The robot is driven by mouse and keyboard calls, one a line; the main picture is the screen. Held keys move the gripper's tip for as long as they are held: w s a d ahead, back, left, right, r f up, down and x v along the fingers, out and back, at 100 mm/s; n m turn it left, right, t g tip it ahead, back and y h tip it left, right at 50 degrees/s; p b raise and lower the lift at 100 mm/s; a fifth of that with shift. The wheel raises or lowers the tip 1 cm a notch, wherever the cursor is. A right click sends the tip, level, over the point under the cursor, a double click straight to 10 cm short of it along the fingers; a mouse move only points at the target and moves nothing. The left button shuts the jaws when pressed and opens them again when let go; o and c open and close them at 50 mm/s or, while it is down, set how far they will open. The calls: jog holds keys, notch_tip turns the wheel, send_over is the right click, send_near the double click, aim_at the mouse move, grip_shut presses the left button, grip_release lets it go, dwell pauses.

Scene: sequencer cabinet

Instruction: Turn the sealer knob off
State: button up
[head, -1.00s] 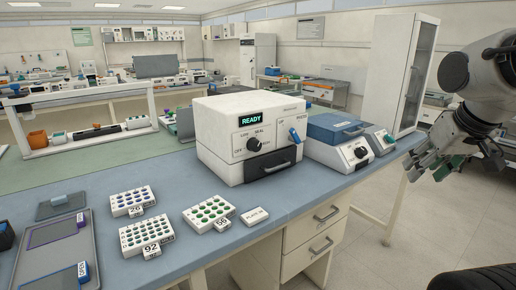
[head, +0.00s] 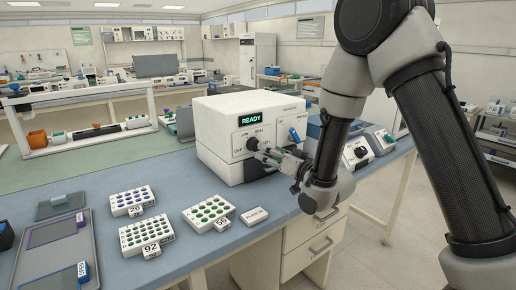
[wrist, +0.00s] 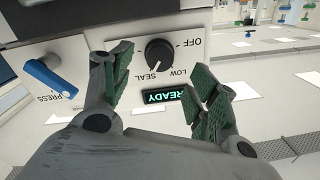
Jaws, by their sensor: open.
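The white sealer box (head: 225,122) stands on the blue bench, and its lit display (head: 250,119) reads READY. Its black knob (head: 252,144) is on the front panel, partly hidden by my gripper in the head view. In the wrist view, seen upside down, the knob (wrist: 158,53) sits among the labels OFF, LOW and SEAL; its white mark appears to point toward SEAL. My gripper (head: 268,153) is close in front of the knob. In the wrist view its open green-padded fingers (wrist: 160,65) spread to either side of the knob. I cannot tell whether they touch it.
Several tube racks (head: 208,214) sit on the bench in front.

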aim_at(257, 147)
jog(key=x, duration=0.7)
jog(key=c, duration=1)
